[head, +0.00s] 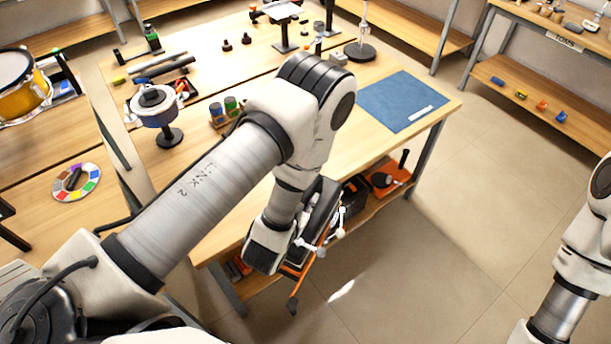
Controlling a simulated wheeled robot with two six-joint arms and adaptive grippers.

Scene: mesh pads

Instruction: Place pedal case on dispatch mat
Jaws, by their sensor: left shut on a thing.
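The blue dispatch mat (385,107) lies flat on the right end of the wooden workbench, with a white label strip near its front edge. Its surface is bare. My left gripper (318,238) hangs beyond the bench's front edge, nearer than the mat and left of it. It is shut on a dark case with orange edging (323,207), which looks like the pedal case. The case is tilted and partly hidden by my left wrist. My right arm shows at the right edge, but its gripper is out of view.
Behind my left arm, the bench holds a round stand (361,50), a small pan on a post (154,106) and colored jars (224,110). A lower shelf under the bench carries an orange item (391,180). The floor to the right is clear.

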